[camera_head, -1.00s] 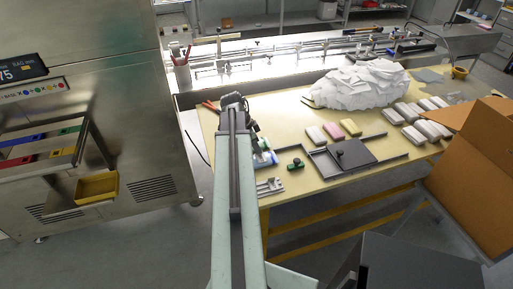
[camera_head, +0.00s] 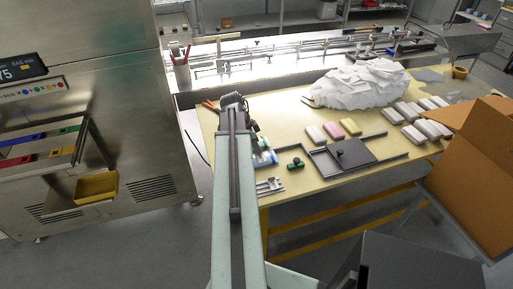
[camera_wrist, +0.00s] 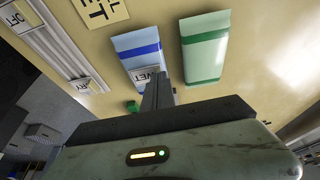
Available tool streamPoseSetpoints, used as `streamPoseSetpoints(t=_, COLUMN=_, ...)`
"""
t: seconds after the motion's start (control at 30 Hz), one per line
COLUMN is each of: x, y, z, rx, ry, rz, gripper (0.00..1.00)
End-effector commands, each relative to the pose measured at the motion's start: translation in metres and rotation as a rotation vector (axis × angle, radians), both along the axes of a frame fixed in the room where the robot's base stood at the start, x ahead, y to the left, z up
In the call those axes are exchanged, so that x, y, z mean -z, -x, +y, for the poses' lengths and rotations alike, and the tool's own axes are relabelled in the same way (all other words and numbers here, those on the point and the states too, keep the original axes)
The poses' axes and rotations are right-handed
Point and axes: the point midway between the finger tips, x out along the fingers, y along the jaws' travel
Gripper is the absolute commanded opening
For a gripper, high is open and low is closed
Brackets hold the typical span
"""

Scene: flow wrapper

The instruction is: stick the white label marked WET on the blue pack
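In the wrist view, the blue pack (camera_wrist: 138,52) is pale with a blue band and lies on the tan table, beside a similar green pack (camera_wrist: 205,45). The white label marked WET (camera_wrist: 147,74) is at the tips of my gripper (camera_wrist: 157,82), over the near end of the blue pack. The dark fingers are close together and look shut on the label. I cannot tell whether the label touches the pack. In the head view, my arm hides the gripper and the label; part of the blue pack (camera_head: 264,158) shows just right of my arm.
In the head view, a green-topped item (camera_head: 295,164), a dark plate (camera_head: 345,154) and a white heap (camera_head: 358,84) are on the table. An open carton (camera_head: 470,185) stands right.

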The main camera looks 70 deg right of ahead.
Motion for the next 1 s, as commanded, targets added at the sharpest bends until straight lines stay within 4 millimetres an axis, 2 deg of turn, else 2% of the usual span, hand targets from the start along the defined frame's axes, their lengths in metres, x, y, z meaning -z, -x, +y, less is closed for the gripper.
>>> streamPoseSetpoints(t=0.47, x=0.0016, y=-0.0001, z=0.0001, rx=0.0, ry=0.0, rz=0.0, gripper=0.0)
streamPoseSetpoints(t=0.5, x=0.0016, y=-0.0001, z=0.0001, rx=0.0, ry=0.0, rz=0.0, gripper=0.01)
streamPoseSetpoints(t=0.6, x=0.0015, y=-0.0002, z=0.0001, rx=0.0, ry=0.0, rz=0.0, gripper=0.23)
streamPoseSetpoints(t=1.0, x=0.0015, y=-0.0001, z=0.0002, rx=0.0, ry=0.0, rz=0.0, gripper=0.23)
